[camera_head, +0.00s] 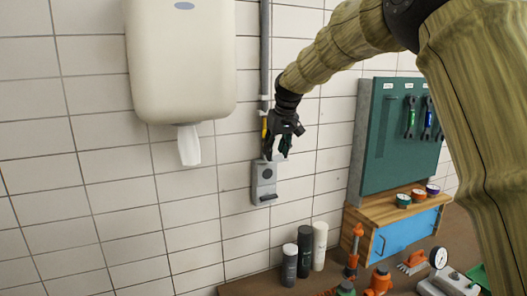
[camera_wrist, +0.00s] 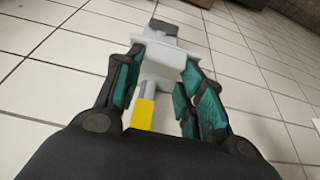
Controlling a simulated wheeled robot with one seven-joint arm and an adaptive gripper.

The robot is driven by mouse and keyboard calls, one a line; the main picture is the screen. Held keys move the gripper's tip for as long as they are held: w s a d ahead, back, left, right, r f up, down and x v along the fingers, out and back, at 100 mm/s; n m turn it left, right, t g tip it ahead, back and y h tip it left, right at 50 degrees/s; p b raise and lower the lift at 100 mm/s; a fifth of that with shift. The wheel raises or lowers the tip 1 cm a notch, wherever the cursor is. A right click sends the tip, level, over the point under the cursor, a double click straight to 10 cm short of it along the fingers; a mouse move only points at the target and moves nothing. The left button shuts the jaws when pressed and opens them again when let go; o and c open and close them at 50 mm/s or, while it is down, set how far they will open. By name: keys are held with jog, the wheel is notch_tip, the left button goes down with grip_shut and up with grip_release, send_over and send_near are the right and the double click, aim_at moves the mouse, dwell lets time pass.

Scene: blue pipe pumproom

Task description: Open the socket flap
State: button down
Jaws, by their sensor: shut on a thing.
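The grey socket box (camera_head: 264,184) is fixed to the tiled wall below a conduit. Its front shows a dark round spot and a dark bar near the bottom. My gripper (camera_head: 277,153) is at the top of the box, with its fingers pointing down. In the wrist view, my gripper (camera_wrist: 168,80) has its green-padded fingers on both sides of a pale grey plate, the socket flap (camera_wrist: 165,52), and is shut on it. The flap seems to stand out from the wall at the box's top, but its exact angle is hard to tell.
A grey conduit (camera_head: 265,50) with a yellow part (camera_head: 264,127) runs down the wall behind my gripper. A cream dispenser (camera_head: 180,60) hangs at the left. Below, a bench holds several cylinders (camera_head: 304,250) and tools. A green tool board (camera_head: 395,135) stands at the right.

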jog(key=shift+f, duration=0.3)
jog(key=c, duration=1.1)
grip_release()
jog(key=shift+o, duration=1.1)
jog(key=shift+d, duration=0.1)
jog(key=shift+r, duration=0.2)
jog(key=shift+s+r, duration=0.1)
jog(key=shift+r, duration=0.15)
jog(key=v, duration=1.1)
